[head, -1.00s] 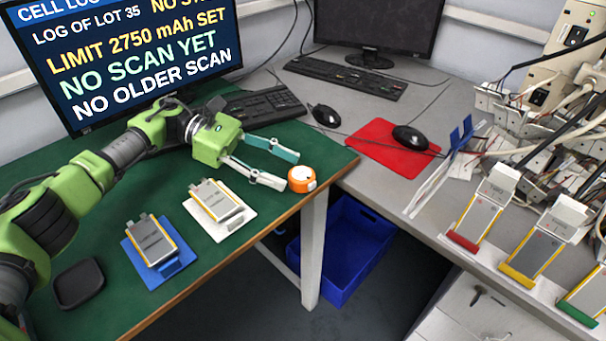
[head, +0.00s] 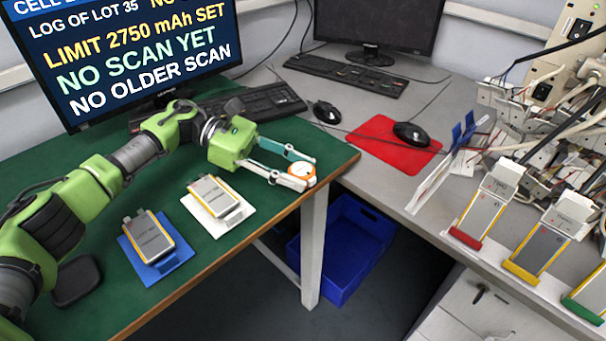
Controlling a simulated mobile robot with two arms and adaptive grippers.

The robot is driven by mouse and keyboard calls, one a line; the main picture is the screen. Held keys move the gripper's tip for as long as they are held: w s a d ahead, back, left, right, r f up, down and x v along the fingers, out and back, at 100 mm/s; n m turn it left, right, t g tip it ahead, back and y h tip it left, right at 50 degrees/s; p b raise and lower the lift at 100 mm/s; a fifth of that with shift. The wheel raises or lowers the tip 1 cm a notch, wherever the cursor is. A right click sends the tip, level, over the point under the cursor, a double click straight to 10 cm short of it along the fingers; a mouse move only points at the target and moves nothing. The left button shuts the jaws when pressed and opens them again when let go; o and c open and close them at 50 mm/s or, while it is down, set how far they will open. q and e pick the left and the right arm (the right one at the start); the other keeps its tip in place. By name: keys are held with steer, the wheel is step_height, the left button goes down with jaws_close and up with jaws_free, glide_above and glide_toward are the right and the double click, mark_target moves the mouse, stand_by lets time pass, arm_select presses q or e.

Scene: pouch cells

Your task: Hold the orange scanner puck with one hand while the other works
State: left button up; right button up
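The orange scanner puck (head: 303,172), with a white top, sits near the right corner of the green table. My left gripper (head: 307,173) reaches it from the left. Its two fingers are spread, one on the far side and one on the near side of the puck. The near finger hides part of the puck's orange side. I cannot tell whether either finger touches it. My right gripper is out of view. A pouch cell (head: 150,236) lies on a blue stand, and another pouch cell (head: 214,196) lies on a white stand. The monitor (head: 130,50) reads "NO SCAN YET".
The green table's edge (head: 245,247) runs just in front of the puck. A blue crate (head: 345,250) stands on the floor below. On the grey desk are a red mat (head: 375,150) with a mouse, and several cells in coloured holders at right, near tangled cables.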

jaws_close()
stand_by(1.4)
